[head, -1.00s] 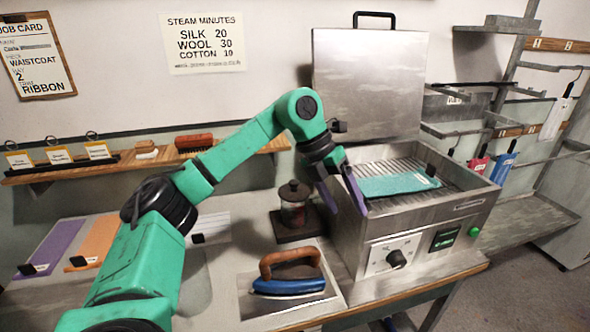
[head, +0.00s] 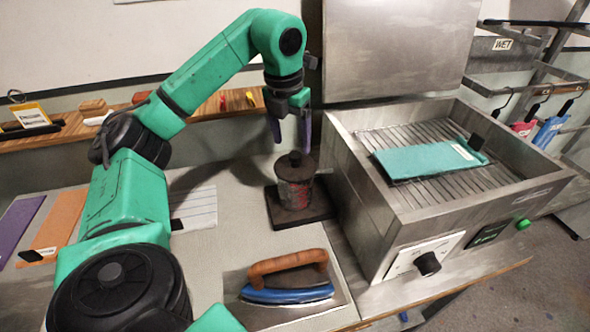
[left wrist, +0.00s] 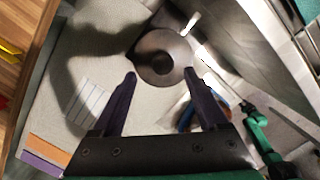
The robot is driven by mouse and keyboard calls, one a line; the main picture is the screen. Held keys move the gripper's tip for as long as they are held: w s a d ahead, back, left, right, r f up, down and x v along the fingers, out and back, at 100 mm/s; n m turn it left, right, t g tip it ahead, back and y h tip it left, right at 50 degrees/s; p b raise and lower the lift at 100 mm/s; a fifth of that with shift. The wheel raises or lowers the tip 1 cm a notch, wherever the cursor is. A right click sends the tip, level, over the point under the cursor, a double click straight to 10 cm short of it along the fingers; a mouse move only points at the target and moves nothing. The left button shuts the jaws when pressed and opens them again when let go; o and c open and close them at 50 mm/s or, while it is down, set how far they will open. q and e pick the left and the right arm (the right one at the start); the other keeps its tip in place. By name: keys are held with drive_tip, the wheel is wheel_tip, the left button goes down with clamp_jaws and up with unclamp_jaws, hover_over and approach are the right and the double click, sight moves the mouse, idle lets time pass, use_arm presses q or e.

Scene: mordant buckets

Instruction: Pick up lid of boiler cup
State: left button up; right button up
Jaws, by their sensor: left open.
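The boiler cup (head: 295,193) is a clear cup with red markings. It stands on a dark square base (head: 299,213) left of the steamer box. Its dark round lid (head: 294,166) with a knob on top sits on it. In the left wrist view the lid (left wrist: 160,62) shows from above, beyond the fingertips. My left gripper (head: 290,143) is open with its fingers pointing down just above the lid. In the left wrist view the open jaws (left wrist: 160,76) point toward the lid's knob, with nothing between them. My right gripper does not show as a gripper in the head view.
A metal steamer box (head: 430,190) with a teal cloth (head: 428,158) on its rack stands close on the right. A blue iron (head: 288,278) with a wooden handle lies in front of the cup. A wooden shelf (head: 215,108) runs behind.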

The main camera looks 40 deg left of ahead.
sight(295, 155)
use_arm(q)
drive_tip(key=f, duration=0.2)
drive_tip(key=f+p, duration=0.1)
drive_tip(key=shift+w+d+f, duration=0.2)
drive_tip(key=shift+w+f, duration=0.1)
drive_tip(key=shift+f, duration=0.25)
drive_tip(key=shift+w, duration=0.1)
drive_tip(key=shift+c, duration=1.2)
drive_tip(key=shift+f, duration=0.1)
clamp_jaws()
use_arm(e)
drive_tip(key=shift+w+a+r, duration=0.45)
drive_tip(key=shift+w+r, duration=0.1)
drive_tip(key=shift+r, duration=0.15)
